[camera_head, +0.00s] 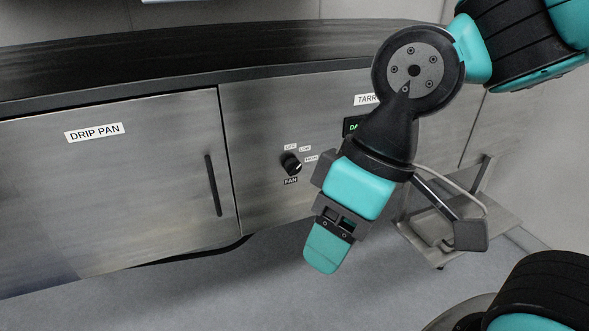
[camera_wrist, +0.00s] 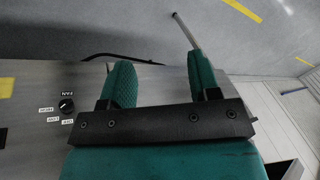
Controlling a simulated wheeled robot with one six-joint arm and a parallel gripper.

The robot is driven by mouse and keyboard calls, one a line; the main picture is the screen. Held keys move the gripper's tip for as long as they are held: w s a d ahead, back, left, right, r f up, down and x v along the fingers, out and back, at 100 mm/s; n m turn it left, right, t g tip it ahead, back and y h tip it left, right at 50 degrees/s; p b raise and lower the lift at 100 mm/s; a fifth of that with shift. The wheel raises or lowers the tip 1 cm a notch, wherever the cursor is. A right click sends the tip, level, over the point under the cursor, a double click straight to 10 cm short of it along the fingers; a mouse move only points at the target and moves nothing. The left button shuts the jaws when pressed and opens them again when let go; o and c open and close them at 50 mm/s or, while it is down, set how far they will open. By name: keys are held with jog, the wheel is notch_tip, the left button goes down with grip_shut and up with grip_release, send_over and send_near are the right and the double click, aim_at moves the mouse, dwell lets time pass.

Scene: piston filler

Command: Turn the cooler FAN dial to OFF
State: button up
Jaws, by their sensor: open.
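The FAN dial (camera_head: 291,163) is a small black round knob on the grey metal front panel. Its OFF label is at the upper left, LOW at the upper right and a third label, apparently HIGH, at the right. I cannot tell surely which label its pointer faces. In the wrist view the dial (camera_wrist: 66,105) is at the left, upside down and outside the fingers. My gripper (camera_head: 325,248) points downward, right of and below the dial in the head view, apart from it. In the wrist view its two teal fingers (camera_wrist: 158,65) stand apart with nothing between them.
A DRIP PAN door (camera_head: 100,190) with a dark vertical handle (camera_head: 212,185) is left of the dial. A green display (camera_head: 352,126) is partly hidden behind my arm. A small wheeled cart (camera_head: 430,232) stands at the right.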

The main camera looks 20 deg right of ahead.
jog(key=shift+o, duration=1.3)
jog(key=w+f+m+t+b, duration=0.1)
jog(key=w+f+t+b, duration=0.1)
jog(key=w+f+b, duration=0.3)
notch_tip(320, 180, down, 2)
jog(key=shift+d+f+m+t+b, duration=0.15)
jog(key=shift+m+t+b, duration=0.15)
jog(key=shift+b, duration=0.75)
jog(key=m+t+h+b, duration=0.45)
jog(key=t+b, duration=1.05)
jog(key=b, duration=0.5)
send_near(295, 170)
jog(key=shift+m, duration=0.45)
jog(key=w+p, duration=0.8)
jog(key=p, duration=0.3)
jog(key=shift+w, duration=0.25)
jog(key=shift+w+f+p, duration=0.2)
jog(key=shift+w+p, duration=0.25)
jog(key=shift+w, duration=0.15)
